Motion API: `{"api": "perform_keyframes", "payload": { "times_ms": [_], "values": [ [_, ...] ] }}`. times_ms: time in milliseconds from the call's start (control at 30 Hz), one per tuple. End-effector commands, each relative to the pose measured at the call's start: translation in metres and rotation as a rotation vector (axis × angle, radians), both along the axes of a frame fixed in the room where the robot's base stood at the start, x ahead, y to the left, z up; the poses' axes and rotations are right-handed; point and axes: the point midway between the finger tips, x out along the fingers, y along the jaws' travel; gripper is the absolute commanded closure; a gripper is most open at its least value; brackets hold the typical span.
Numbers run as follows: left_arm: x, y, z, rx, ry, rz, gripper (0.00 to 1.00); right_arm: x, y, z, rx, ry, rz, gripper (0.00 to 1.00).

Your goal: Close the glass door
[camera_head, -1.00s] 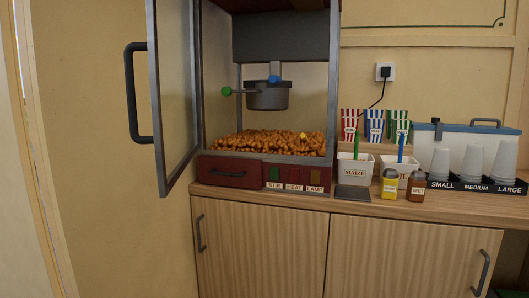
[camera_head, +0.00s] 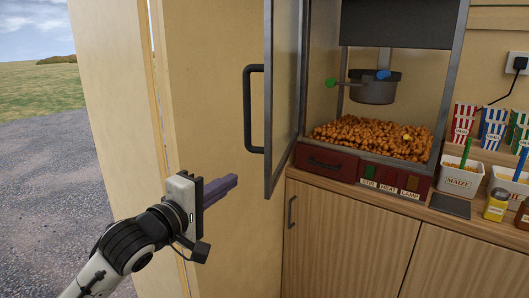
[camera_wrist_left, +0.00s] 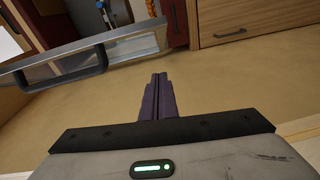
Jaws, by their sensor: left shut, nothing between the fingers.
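The glass door (camera_head: 284,90) of the popcorn machine stands open, swung out to the left of the cabinet. Its dark bar handle (camera_head: 249,108) is on its outer side. In the left wrist view the door frame (camera_wrist_left: 110,42) and handle (camera_wrist_left: 75,73) show at upper left. My left gripper (camera_head: 234,182) is shut and empty, below the handle and a little left of it, apart from the door. Its purple fingers (camera_wrist_left: 160,80) lie together in the wrist view. My right gripper is not in view.
The popcorn machine holds popcorn (camera_head: 370,137) and a hanging kettle (camera_head: 375,88). A red drawer (camera_head: 326,162) sits below. A wooden counter cupboard (camera_head: 345,235) stands beneath. A wall (camera_head: 210,60) is behind my gripper; open ground lies at left.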

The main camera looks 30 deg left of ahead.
Motion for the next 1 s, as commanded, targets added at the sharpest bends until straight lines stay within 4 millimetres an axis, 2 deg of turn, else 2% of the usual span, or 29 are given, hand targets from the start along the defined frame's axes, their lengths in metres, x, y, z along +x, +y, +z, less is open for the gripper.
{"api": "perform_keyframes", "payload": {
  "times_ms": [33,100,267,700,800,1000],
  "values": [
    [0.0,0.002,0.019,-0.032,-0.025,0.004,1.0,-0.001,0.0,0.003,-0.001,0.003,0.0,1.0],
    [0.0,0.004,0.03,-0.069,-0.043,0.008,1.0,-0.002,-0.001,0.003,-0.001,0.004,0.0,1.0],
    [0.013,0.006,0.034,-0.087,-0.051,0.009,1.0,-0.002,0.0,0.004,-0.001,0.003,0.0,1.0],
    [0.1,0.014,0.034,-0.084,-0.05,0.012,1.0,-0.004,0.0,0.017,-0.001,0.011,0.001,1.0],
    [0.105,-0.005,0.034,-0.086,-0.051,0.006,1.0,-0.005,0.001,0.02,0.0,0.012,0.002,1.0],
    [0.11,-0.022,0.033,-0.085,-0.05,0.008,1.0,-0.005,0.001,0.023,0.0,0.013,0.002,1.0]
  ]
}}
